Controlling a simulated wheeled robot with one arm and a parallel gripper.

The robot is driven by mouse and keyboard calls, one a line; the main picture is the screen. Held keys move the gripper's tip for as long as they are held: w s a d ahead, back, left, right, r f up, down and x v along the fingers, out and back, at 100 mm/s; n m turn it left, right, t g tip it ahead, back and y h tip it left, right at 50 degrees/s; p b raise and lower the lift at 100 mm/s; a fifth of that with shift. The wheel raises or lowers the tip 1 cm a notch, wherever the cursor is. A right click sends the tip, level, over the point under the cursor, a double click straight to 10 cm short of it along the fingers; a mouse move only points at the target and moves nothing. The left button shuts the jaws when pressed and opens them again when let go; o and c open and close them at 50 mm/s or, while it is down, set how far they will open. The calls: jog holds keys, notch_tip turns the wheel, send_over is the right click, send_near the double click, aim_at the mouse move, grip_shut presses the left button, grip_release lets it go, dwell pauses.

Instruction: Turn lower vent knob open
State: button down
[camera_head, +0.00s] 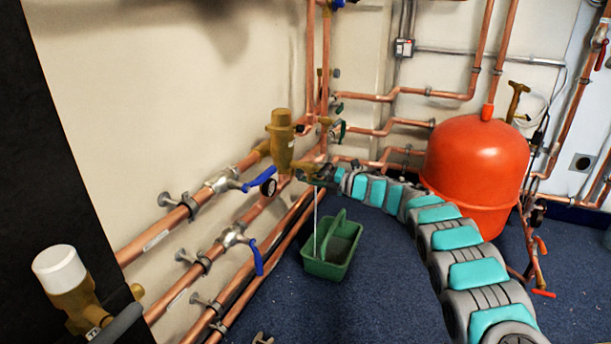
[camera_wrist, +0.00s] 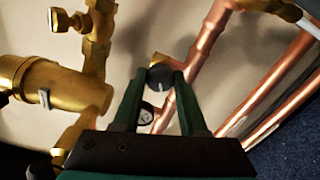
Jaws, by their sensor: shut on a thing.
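The vent knob (camera_wrist: 159,79) is a small, dark, round knob with a pale line on its face, in the middle of the wrist view. It sits at the end of a short brass fitting (camera_wrist: 165,62). The two green fingers of my gripper (camera_wrist: 160,74) are closed on it, one on each side. In the head view my gripper (camera_head: 306,177) reaches the pipes beside the upright brass valve body (camera_head: 281,142). The knob cannot be made out there.
Copper pipes (camera_head: 207,255) with blue lever handles (camera_head: 258,180) run along the left wall. A round gauge (camera_head: 268,187) is close to my gripper. A green caddy (camera_head: 333,266) stands on the floor below my arm. A red tank (camera_head: 474,160) stands at right.

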jog(key=shift+f+n, duration=0.1)
jog(key=shift+n, duration=0.4)
jog(key=shift+c, duration=2.2)
grip_release()
jog(key=shift+d, duration=0.1)
jog(key=v, duration=0.7)
jog(key=shift+s+d+p, duration=0.15)
jog(key=shift+d+p, duration=0.15)
jog(key=shift+p, duration=0.05)
